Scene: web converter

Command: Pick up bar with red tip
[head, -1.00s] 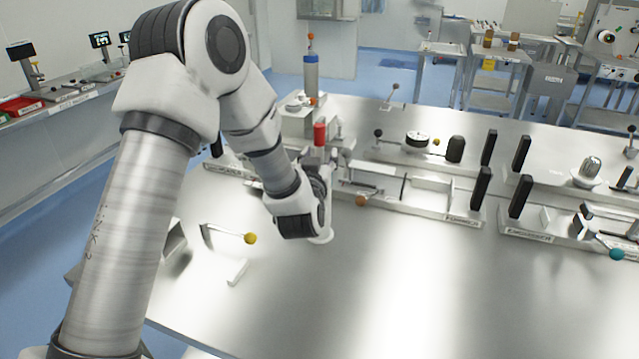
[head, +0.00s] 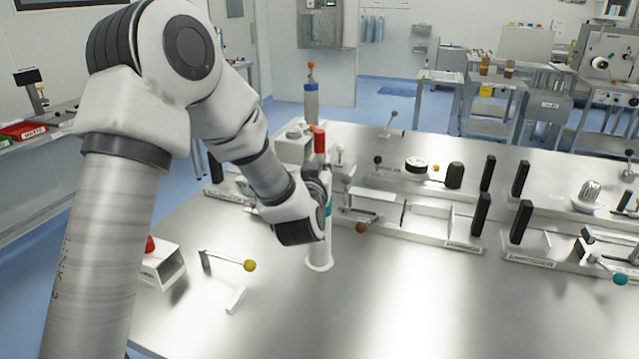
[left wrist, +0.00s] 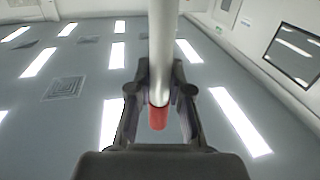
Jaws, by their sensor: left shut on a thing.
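The bar with the red tip (head: 320,143) stands upright near the left end of the table, its red end on top. My left gripper (head: 318,190) is shut around it below the red tip. In the left wrist view the pale bar (left wrist: 163,50) runs between the dark fingers (left wrist: 160,92), with its red end (left wrist: 158,117) showing. A white round-footed piece (head: 318,262) stands on the table directly below the gripper. The gripper hides the join, so I cannot tell whether bar and piece touch. My right gripper is not in view.
A yellow-knobbed lever (head: 250,265) and a small white block (head: 236,300) are at left. A lever with a brown knob (head: 361,228) is close on the right. A blue-grey cylinder (head: 311,100) stands behind. The front table surface (head: 430,310) is clear.

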